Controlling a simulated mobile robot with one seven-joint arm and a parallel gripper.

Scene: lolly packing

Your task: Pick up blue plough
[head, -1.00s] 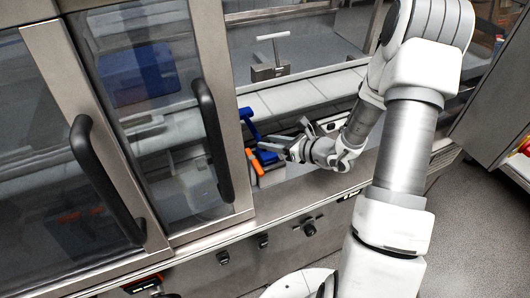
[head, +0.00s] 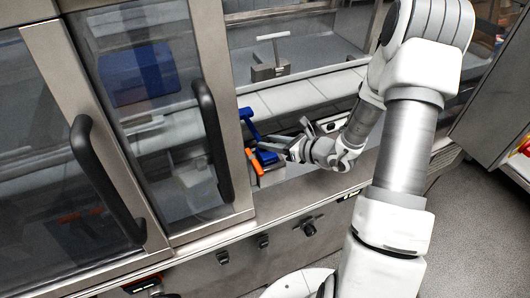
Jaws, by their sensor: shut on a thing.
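The blue plough (head: 249,122) shows in the head view as a blue handle with a wider blue part (head: 267,157) lower down, beside the steel door frame. My gripper (head: 272,146) reaches in from the right and is shut on the blue plough near its lower part. The fingers hide some of the plough. I cannot tell whether the plough is clear of the surface under it.
An orange-handled tool (head: 255,163) is close by at the left of my gripper. Glass doors with black handles (head: 209,135) stand left. A white conveyor (head: 300,95) runs behind, with a steel T-handled block (head: 270,68). Knobs (head: 309,230) line the front panel.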

